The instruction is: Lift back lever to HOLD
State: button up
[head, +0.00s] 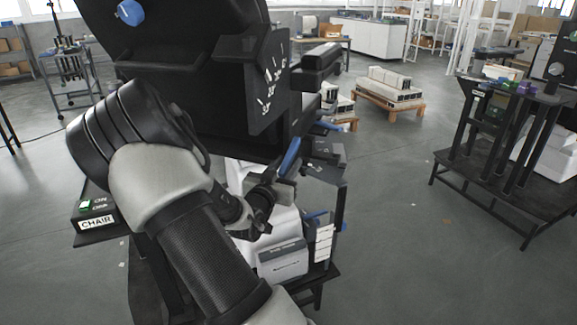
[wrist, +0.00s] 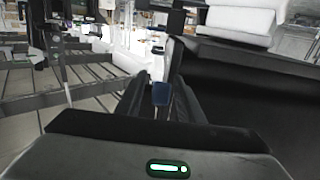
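A blue lever handle (wrist: 161,94) stands in the gap between the fingers of my gripper (wrist: 158,84) in the wrist view. The fingers look apart, with a narrow gap beside the handle; I see no clear grip on it. In the head view, a blue handle (head: 290,156) sticks up at the right side of the black chair (head: 185,50); I cannot tell for sure that it is the same one. My arm covers much of the chair's lower left there, and my fingertips are hard to make out. No HOLD marking is readable.
A black panel (head: 268,88) with a white scale is on the chair's side. A box marked CHAIR (head: 97,222) with a green switch sits at left. Low pallets (head: 390,95) and a black stand (head: 500,170) are at right, with open floor between.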

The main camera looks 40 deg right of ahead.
aim_at(289, 155)
jog(key=shift+w+d, duration=0.3)
jog(key=shift+d, duration=0.25)
grip_shut()
jog(key=shift+r+g+p, duration=0.3)
jog(key=shift+r+p, duration=0.3)
jog(key=shift+p, duration=0.35)
jog(key=p, duration=0.1)
jog(key=r+y+p, duration=0.1)
jog(key=p, duration=0.1)
jog(key=shift+s+a+r+g+p, duration=0.1)
jog(key=shift+s+a+g+p, duration=0.1)
jog(key=shift+g+p, duration=0.15)
jog(key=r+g+y+p, duration=0.1)
jog(key=y+p, duration=0.1)
jog(key=p, duration=0.2)
jog(key=shift+a+p, duration=0.1)
jog(key=shift+p, duration=0.25)
jog(key=shift+a+g+y+p, duration=0.1)
jog(key=shift+g+y+p, duration=0.35)
jog(key=shift+y+p, duration=0.4)
jog(key=shift+f, duration=0.15)
